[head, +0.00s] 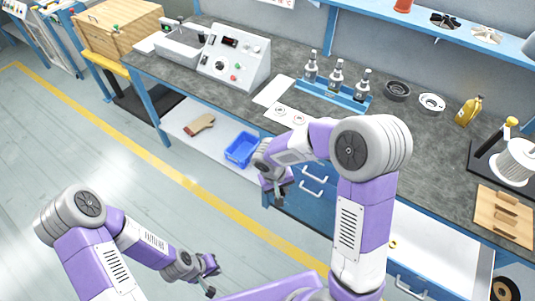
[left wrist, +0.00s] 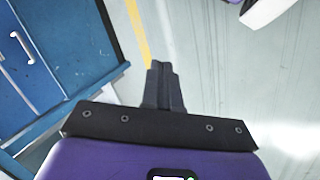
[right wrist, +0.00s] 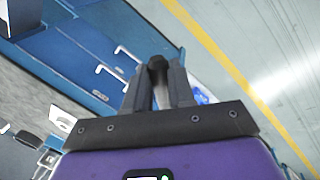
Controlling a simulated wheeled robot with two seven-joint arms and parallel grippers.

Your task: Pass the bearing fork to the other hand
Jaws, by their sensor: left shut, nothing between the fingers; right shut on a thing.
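My right gripper (head: 279,197) is in front of the blue drawers, below the bench edge. In the right wrist view its fingers (right wrist: 158,88) are closed on a small dark piece (right wrist: 157,64) with a rounded end, which looks like the bearing fork. Most of the piece is hidden by the fingers. My left gripper (head: 210,287) is low over the floor at the front, well apart from the right gripper. In the left wrist view its fingers (left wrist: 163,85) are pressed together with nothing between them.
A blue bin (head: 241,149) sits on the low shelf. The floor (head: 60,130) is clear.

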